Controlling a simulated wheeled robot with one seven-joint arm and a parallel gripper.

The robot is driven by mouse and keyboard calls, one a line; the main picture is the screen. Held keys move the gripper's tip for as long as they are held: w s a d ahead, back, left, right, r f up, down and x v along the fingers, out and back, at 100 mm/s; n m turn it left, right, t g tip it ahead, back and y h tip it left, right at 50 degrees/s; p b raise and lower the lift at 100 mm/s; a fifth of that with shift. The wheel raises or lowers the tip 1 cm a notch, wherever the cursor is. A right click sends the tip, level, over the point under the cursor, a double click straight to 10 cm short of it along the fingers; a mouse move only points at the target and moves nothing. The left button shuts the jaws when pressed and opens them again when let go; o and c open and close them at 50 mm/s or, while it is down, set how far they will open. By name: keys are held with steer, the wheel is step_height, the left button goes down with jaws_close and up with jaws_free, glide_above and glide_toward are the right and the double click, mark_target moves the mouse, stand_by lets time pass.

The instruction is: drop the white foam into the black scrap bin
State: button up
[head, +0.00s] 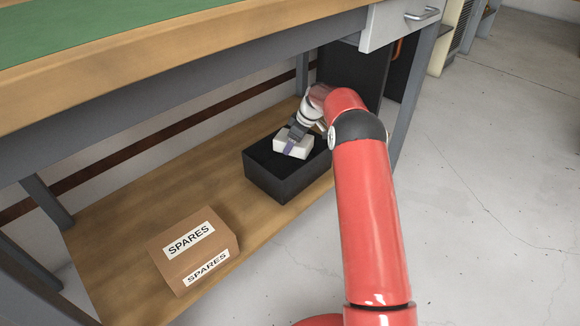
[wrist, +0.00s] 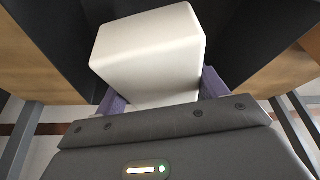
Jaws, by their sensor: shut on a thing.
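The white foam (head: 294,144) is a pale block. My gripper (head: 291,146) is shut on it, with purple fingers at its sides. In the wrist view the foam (wrist: 150,52) fills the middle between the fingers (wrist: 160,92). The black scrap bin (head: 284,179) is an open dark box on the wooden lower shelf. In the head view the foam appears over the bin's opening. The dark walls of the bin (wrist: 250,35) show around the foam in the wrist view. I cannot tell how far the foam is above the bin's floor, which is mostly hidden.
A cardboard box marked SPARES (head: 193,250) stands on the lower shelf (head: 120,225), left of the bin. The bench top (head: 170,50) with its green mat hangs over the shelf. A bench leg (head: 410,95) and drawer (head: 400,22) stand at the right. Open floor lies further right.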

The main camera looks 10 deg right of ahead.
steer(key=o, duration=1)
steer(key=v, duration=0.7)
steer(key=shift+s+d+r+p, duration=0.15)
steer(key=shift+d+r+p, duration=0.05)
steer(key=shift+r+p, duration=0.2)
steer(key=shift+f, duration=0.1)
